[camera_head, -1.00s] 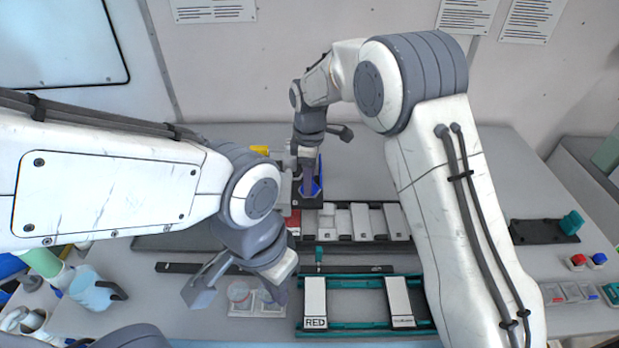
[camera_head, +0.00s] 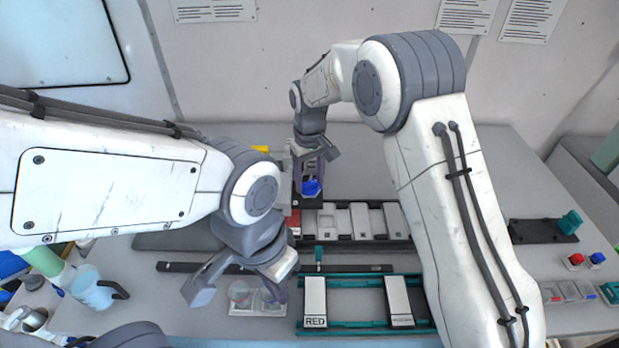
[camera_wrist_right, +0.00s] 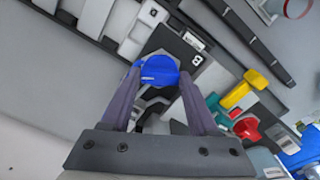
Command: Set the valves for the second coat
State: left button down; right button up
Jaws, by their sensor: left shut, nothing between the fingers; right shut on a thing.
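A blue valve knob (camera_head: 312,187) sits on a dark block (camera_head: 308,202) at the back middle. My right gripper (camera_head: 312,180) reaches down to it and is shut on it. In the right wrist view the blue knob (camera_wrist_right: 159,70) lies between the tips of both fingers. A yellow handle (camera_wrist_right: 245,88), a teal part (camera_wrist_right: 222,110) and a red handle (camera_wrist_right: 248,128) stand to its right there. My left gripper (camera_head: 275,290) is shut and empty, low over the front of the table near small clear cups (camera_head: 240,293).
A teal rack (camera_head: 355,325) holds a white plate marked RED (camera_head: 315,296) and another white plate (camera_head: 399,298). Behind it, a dark rack (camera_head: 400,243) holds several pale plates. Red (camera_head: 575,259) and blue (camera_head: 598,258) buttons are at the far right.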

aim_at(309, 183)
jog(key=m, duration=0.5)
jog(key=shift+w+r+m, duration=0.1)
jog(key=shift+m, duration=0.2)
dwell(0.5)
jog(key=o, duration=1.4)
notch_tip(309, 183, up, 10)
jog(key=shift+r+b, duration=0.25)
jog(key=shift+b, duration=0.95)
jog(key=shift+d, duration=0.1)
